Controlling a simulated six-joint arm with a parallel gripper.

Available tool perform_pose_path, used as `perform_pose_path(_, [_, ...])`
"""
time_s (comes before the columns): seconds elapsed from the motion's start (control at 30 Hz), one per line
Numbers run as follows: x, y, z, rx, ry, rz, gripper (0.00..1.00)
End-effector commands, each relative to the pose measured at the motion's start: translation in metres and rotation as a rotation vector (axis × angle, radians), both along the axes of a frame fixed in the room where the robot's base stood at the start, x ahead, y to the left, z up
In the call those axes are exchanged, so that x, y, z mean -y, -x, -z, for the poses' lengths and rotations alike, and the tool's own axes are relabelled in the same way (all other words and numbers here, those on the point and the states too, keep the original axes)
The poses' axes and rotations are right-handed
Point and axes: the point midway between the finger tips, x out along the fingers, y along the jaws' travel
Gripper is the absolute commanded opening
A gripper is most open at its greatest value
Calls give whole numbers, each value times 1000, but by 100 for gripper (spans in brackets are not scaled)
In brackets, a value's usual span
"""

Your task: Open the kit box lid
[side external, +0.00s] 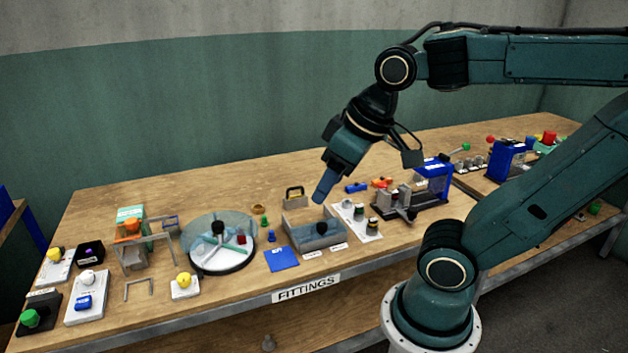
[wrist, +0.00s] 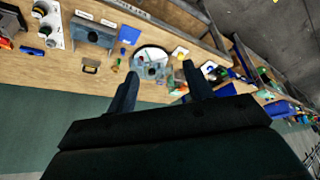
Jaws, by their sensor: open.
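A low grey box (side external: 315,240) with a bluish see-through top and a dark knob stands near the middle of the bench's front; I take it to be the kit box. Its lid looks shut. In the wrist view the box (wrist: 92,34) lies at the upper left, beyond my left finger. My gripper (side external: 322,193) is tilted down above the bench, near the box and apart from it. In the wrist view my gripper (wrist: 161,78) shows two spread fingers with nothing between them. The side view shows the fingers overlapped.
A round clear-covered tray (side external: 220,268) stands left of the box, with a blue plate (side external: 281,259) between. A bracket with a black handle (side external: 295,197) is behind it. A white strip with several knobs (side external: 356,220) and a blue-grey press (side external: 415,190) are to the right.

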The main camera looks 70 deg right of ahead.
Motion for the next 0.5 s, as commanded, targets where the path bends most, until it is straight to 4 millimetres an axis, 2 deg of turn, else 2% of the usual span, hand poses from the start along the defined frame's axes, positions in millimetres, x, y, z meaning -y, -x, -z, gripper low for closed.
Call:
perform_pose_path(0.27, [35,-39,7,-96,0,104,52])
perform_pose_path(0.5, [75,-70,23,-180,-13,192,52])
